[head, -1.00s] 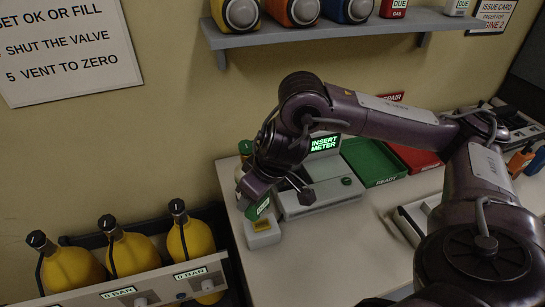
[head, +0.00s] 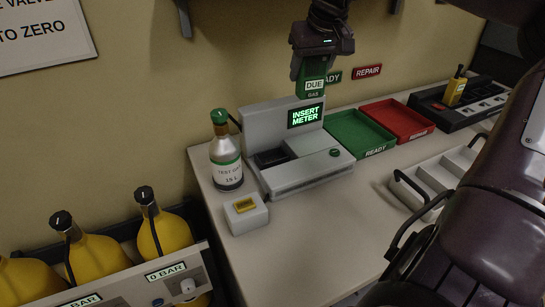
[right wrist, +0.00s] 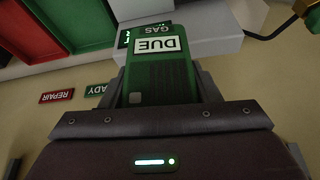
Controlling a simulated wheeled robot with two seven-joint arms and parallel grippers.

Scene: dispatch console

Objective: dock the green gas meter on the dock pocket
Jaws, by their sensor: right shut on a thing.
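The green gas meter (head: 314,87), with a white DUE label, is held upright in the air above the dock's lit INSERT METER screen (head: 306,115). My right gripper (head: 318,66) is shut on it from above. In the right wrist view the meter (right wrist: 160,82) sits between the two fingers (right wrist: 160,88). The dock (head: 312,174) is a grey unit on the bench. Its dark dock pocket (head: 271,158) lies to the left on its top, lower than the meter and apart from it, and looks empty. My left gripper is not in view.
A test gas bottle (head: 226,165) stands close left of the dock, with a small white block (head: 246,214) in front. A green READY tray (head: 352,143) and red REPAIR tray (head: 412,127) lie to the right. Yellow cylinders (head: 165,232) stand lower left.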

